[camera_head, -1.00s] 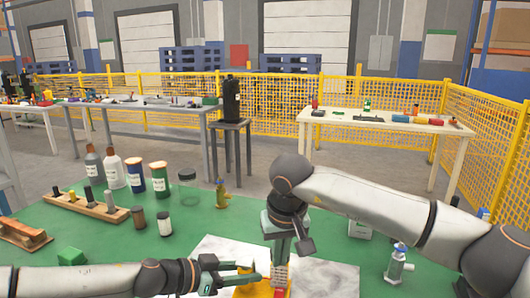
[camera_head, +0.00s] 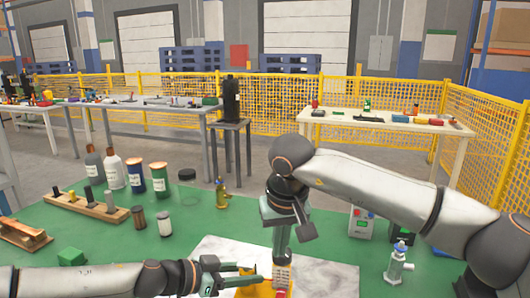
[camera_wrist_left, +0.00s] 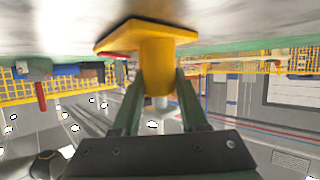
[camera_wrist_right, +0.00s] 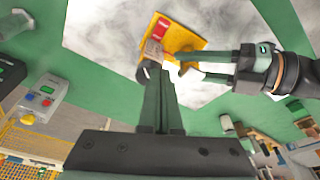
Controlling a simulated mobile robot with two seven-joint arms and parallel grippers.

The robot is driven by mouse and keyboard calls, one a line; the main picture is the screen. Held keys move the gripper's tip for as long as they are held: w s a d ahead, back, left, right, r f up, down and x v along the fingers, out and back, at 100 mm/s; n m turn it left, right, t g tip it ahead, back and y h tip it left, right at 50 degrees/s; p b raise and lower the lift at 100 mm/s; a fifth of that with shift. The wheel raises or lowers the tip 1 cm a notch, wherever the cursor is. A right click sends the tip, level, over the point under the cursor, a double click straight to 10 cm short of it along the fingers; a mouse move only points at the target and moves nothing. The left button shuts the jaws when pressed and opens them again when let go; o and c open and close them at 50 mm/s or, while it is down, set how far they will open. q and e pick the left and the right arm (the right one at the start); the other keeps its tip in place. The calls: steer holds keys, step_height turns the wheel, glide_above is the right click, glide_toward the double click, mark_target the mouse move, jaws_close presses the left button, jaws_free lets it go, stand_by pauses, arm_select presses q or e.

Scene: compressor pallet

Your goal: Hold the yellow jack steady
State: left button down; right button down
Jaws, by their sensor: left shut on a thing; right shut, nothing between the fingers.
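The yellow jack (camera_head: 246,284) stands on the pale slab at the front of the green table. My left gripper (camera_head: 246,273) is shut on its post. In the left wrist view the yellow jack (camera_wrist_left: 155,50) shows a broad plate and a post between the two fingers. My right gripper (camera_head: 281,262) is shut and empty, pointing down just above a pale ribbed piece (camera_head: 282,273) beside the jack. In the right wrist view that piece, with a red part, lies over the yellow plate (camera_wrist_right: 187,42). Whether my right fingertips touch it I cannot tell.
The marbled slab (camera_head: 335,276) has bare room on the right. A small valve fitting (camera_head: 397,265) and a box with buttons (camera_head: 361,222) stand on the right. Bottles, jars, a brass fitting (camera_head: 222,195) and a wooden rack (camera_head: 95,208) stand at the back and left.

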mark_target(287, 265)
step_height(287, 265, up, 3)
steer(key=shift+f, duration=0.1)
stand_by(0.3)
steer(key=d+f, duration=0.3)
steer(key=f, duration=0.3)
steer(key=shift+w, duration=0.3)
steer(key=shift+w+a, duration=0.3)
steer(key=shift+w, duration=0.05)
stand_by(1.1)
steer(key=shift+s+a, duration=0.1)
steer(key=shift+a, duration=0.1)
